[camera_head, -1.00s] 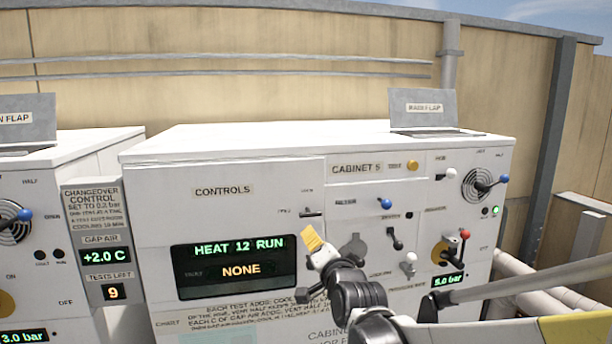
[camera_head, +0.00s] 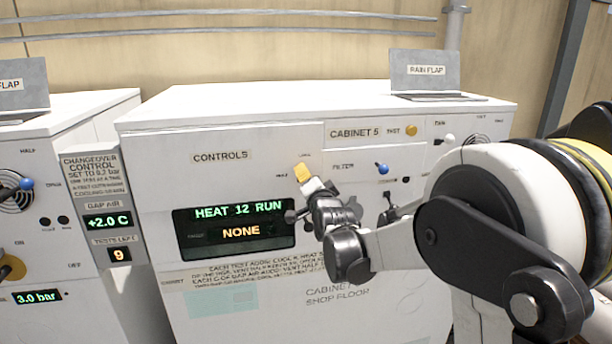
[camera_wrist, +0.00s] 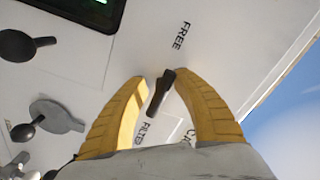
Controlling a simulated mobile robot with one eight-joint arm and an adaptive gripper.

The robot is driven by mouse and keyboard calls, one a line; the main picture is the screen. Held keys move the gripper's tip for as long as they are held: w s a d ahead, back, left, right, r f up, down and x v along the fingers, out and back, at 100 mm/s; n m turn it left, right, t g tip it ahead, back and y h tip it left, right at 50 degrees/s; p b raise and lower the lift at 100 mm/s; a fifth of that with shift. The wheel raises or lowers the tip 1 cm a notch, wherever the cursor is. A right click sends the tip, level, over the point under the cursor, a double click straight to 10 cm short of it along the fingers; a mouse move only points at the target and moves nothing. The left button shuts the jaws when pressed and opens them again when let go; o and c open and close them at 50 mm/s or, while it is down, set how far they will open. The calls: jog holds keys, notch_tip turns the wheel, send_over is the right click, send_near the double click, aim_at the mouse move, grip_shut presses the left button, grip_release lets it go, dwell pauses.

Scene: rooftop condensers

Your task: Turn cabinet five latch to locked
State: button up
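Cabinet 5 (camera_head: 365,104) stands ahead of me with its front panel facing me. My gripper (camera_head: 301,171) is at that panel, its yellow fingertips over the spot below the small latch labels. In the wrist view, the black latch handle (camera_wrist: 159,94) lies between the two yellow fingers of my open gripper (camera_wrist: 159,76). The handle points roughly toward the FREE label (camera_wrist: 181,36). The right finger is very close to the handle; I cannot tell if it touches. A gap shows on the left side. In the head view the gripper hides the latch.
A display (camera_head: 240,231) reading HEAT 12 RUN and NONE sits left of the gripper. The wrist view shows a dark round knob (camera_wrist: 17,45) and a grey cover (camera_wrist: 56,115).

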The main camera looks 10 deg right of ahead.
grip_shut()
jog(key=shift+f+n+b, duration=0.1)
jog(key=shift+n+b, duration=0.3)
jog(key=n+b, duration=0.2)
jog(key=n, duration=0.1)
jog(key=n+b, duration=0.2)
jog(key=n, duration=0.3)
jog(key=n+b, duration=0.2)
jog(key=n, duration=0.3)
jog(key=shift+n+b, duration=0.55)
jog(key=shift+n, duration=1.45)
